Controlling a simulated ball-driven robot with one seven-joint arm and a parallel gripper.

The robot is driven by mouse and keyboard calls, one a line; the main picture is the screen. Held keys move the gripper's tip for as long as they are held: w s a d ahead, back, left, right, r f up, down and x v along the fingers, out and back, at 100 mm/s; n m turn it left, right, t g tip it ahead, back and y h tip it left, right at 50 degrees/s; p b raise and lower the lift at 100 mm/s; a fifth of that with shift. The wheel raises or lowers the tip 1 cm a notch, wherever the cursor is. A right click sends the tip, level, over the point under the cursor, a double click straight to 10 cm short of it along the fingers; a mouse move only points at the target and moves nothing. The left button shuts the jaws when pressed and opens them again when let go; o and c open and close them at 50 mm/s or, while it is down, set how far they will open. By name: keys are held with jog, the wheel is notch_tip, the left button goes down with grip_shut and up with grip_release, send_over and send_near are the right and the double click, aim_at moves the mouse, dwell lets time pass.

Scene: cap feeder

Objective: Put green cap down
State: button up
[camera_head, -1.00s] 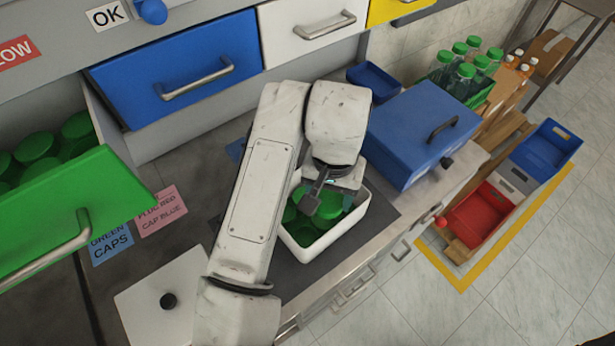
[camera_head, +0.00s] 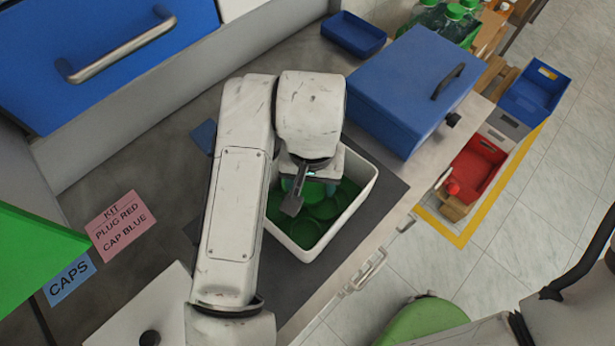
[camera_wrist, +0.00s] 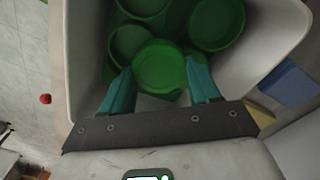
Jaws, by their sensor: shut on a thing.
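My gripper (camera_head: 308,188) points down into a white bin (camera_head: 352,212) of several green caps (camera_head: 322,208). In the wrist view its two teal fingers (camera_wrist: 160,82) are on either side of a green cap (camera_wrist: 160,66), shut on it. The held cap is inside the bin's opening, close above or touching the other caps (camera_wrist: 215,24); I cannot tell which. The bin's wall also shows in the wrist view (camera_wrist: 84,55). In the head view my wrist hides most of the held cap and part of the bin.
A blue box with a handle (camera_head: 405,90) stands close behind the bin on the right. A small blue tray (camera_head: 353,35) is at the back. An open green drawer (camera_head: 35,260) is at the left, near blue and pink labels (camera_head: 120,225). The counter's front edge lies right of the bin.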

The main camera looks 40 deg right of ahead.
aim_at(311, 187)
jog(key=shift+f, duration=0.15)
jog(key=o, duration=1)
notch_tip(311, 187, up, 12)
jog(key=p, duration=0.1)
jog(key=shift+r, duration=0.2)
